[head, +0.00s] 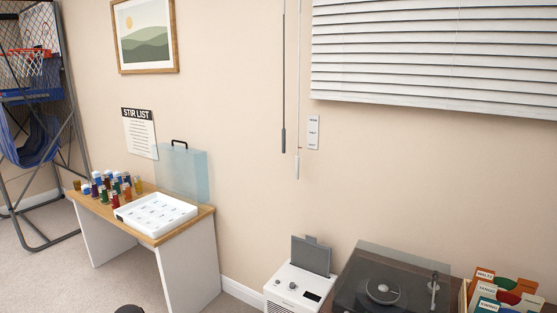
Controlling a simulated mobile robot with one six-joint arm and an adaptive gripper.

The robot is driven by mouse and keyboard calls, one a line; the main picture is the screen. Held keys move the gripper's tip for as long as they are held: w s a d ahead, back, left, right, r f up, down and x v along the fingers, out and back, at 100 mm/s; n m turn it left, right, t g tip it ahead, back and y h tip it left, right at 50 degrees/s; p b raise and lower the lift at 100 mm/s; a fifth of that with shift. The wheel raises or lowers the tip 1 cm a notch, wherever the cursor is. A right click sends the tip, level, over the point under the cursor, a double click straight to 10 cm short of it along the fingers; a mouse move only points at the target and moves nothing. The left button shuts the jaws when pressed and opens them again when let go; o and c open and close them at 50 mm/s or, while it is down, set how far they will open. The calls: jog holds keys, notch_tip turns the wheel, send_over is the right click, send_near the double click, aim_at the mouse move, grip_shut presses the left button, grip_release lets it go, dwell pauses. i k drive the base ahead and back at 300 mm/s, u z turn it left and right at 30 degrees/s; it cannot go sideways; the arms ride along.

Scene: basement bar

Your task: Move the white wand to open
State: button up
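A thin white wand (298,95) hangs down the wall at the left end of the white window blind (430,55). A small white label plate (313,132) with several short lines of text, too small to read surely, is on the wall right of the white wand. The blind's slats look closed or nearly so. My gripper is not seen; only a dark rounded piece shows at the bottom edge.
Below the wands stand a white box-shaped device (290,288) with a raised grey panel, a turntable (385,288) under a clear lid, and a record crate (505,295). A desk (185,232) with bottles and a white tray (155,214) stands left. Carpet is open at lower left.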

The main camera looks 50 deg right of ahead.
aim_at(298, 158)
jog(key=u, duration=0.85)
jog(key=i, duration=1.05)
jog(key=z, duration=4.3)
jog(key=i, duration=0.1)
jog(key=u, duration=1.9)
